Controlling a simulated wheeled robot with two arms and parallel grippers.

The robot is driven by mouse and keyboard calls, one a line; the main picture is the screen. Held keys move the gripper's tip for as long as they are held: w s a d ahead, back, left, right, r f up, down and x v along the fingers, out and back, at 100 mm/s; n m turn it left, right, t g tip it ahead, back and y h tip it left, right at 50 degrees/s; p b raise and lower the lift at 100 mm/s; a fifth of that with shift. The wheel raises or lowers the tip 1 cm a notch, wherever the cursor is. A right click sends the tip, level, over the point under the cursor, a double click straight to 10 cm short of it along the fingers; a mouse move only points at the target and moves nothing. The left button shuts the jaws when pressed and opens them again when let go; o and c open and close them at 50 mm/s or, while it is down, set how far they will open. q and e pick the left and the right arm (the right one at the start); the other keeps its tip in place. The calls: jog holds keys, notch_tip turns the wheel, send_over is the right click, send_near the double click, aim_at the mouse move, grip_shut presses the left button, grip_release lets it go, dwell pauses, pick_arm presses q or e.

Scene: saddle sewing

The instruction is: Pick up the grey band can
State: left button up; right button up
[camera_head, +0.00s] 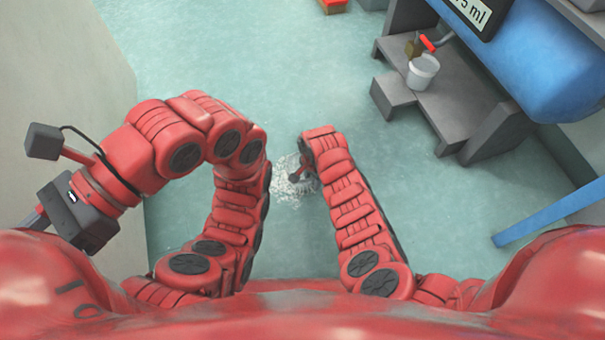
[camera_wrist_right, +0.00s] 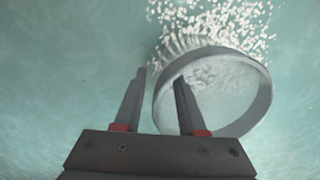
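The grey band can (camera_wrist_right: 262,104) shows in the right wrist view as a round grey band with a pale see-through inside. My right gripper (camera_wrist_right: 160,75) is open, its two dark fingers apart. In that picture the can's left wall falls between the fingers, and the right finger overlaps the inside of the ring. I cannot tell whether they touch. In the head view my right gripper (camera_head: 297,175) is small and dark, low over the floor; I cannot make out the can there. My left gripper (camera_head: 38,216) is at the far left, its fingers mostly hidden.
White pellets (camera_head: 284,190) lie scattered on the pale green floor by the right gripper. A white bucket (camera_head: 423,74) stands on grey steps (camera_head: 455,105) at the right, below a blue rounded body (camera_head: 530,60). A pale wall (camera_head: 60,80) is at the left. Open floor lies ahead.

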grip_shut()
jog(key=shift+s, duration=0.1)
dwell(1.2)
